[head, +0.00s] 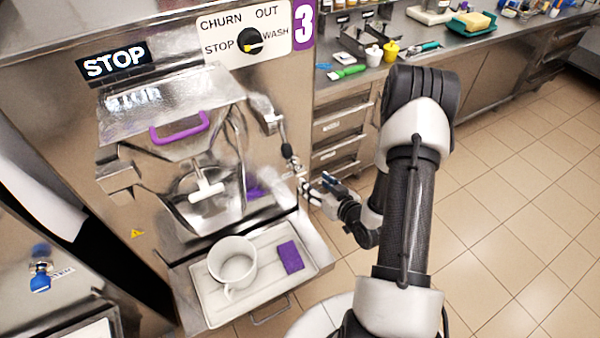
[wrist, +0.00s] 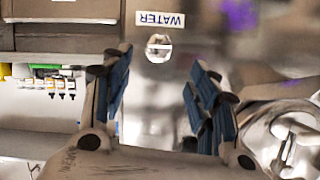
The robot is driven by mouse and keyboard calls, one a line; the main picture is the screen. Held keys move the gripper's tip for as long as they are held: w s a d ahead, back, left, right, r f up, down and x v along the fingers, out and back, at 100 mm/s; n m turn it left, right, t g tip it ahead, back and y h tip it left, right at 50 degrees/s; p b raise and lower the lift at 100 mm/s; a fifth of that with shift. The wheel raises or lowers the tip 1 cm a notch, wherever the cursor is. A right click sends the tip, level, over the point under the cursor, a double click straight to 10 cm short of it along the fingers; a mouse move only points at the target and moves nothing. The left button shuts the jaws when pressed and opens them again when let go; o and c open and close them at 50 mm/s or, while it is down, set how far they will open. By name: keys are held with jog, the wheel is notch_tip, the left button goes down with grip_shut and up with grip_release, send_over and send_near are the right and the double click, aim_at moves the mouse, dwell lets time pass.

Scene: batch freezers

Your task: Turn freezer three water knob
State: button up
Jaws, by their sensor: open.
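Freezer three (head: 60,100) is the steel machine with the purple number 3 sign (head: 303,22). In the wrist view a WATER label (wrist: 160,20) is on its steel panel, with a small pale, shiny knob-like fitting (wrist: 158,48) beside it. My gripper (head: 322,186) is at the right side of the freezer, low beside its front. In the wrist view my gripper (wrist: 157,75) is open, with blue-padded fingers on either side and nothing between them. The fitting appears between and beyond the fingertips, apart from them. In the head view I cannot make out the water knob clearly.
A tray (head: 205,300) below the freezer spout holds a white pitcher (head: 232,262) and a purple sponge (head: 290,257). A purple-handled hatch (head: 180,128) and a selector dial (head: 250,41) are above. A steel counter (head: 440,50) stands behind. Tiled floor is clear at right.

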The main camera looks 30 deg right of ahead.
aim_at(302, 173)
jog(key=b+x, duration=0.2)
jog(key=x, duration=0.8)
jog(key=shift+w+f, duration=0.2)
jog(key=shift+w, duration=0.15)
jog(key=shift+c, duration=0.5)
jog(key=c, duration=1)
jog(key=shift+o, duration=0.2)
